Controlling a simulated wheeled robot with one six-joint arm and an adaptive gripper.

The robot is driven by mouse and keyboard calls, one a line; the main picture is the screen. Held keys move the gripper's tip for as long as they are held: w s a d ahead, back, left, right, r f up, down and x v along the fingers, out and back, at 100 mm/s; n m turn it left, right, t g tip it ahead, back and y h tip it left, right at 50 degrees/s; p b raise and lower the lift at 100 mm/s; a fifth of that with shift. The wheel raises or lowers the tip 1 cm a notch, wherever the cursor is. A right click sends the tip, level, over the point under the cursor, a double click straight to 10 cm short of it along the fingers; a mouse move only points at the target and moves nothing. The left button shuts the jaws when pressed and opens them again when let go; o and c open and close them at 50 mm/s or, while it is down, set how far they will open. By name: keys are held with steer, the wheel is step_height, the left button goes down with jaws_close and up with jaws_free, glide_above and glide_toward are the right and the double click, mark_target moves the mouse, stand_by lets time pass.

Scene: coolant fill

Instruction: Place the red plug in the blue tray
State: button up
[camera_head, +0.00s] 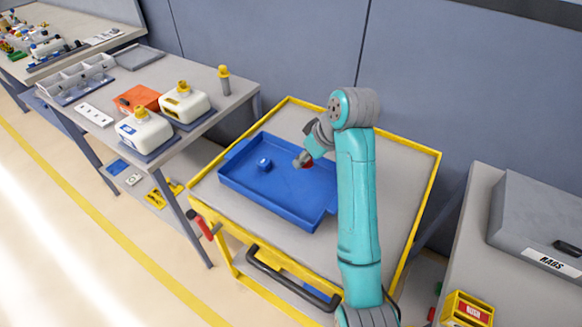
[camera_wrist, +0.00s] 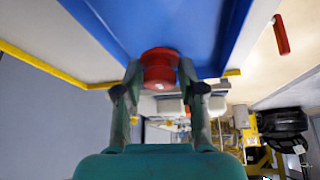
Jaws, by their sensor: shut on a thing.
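The red plug (camera_wrist: 160,64) is a short round piece between my two fingertips in the wrist view. My gripper (camera_head: 305,160) is shut on it and reaches over the right part of the blue tray (camera_head: 225,182). In the head view only a sliver of the plug (camera_head: 309,166) shows, mostly hidden by my gripper. The tray lies on a yellow-edged cart, and its blue wall also shows in the wrist view (camera_wrist: 205,25). I cannot tell how far the plug is above the tray floor.
A small blue cap (camera_head: 264,164) stands in the left part of the tray. The tray floor around it is clear. A table with two white jugs (camera_head: 183,103) stands left of the cart (camera_head: 409,150). A grey case (camera_head: 540,215) stands to the right.

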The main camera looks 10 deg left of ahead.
mark_target(300, 186)
step_height(300, 186, down, 10)
steer(key=shift+r, duration=0.15)
stand_by(0.4)
steer(key=o, duration=0.8)
steer(key=shift+c, duration=0.2)
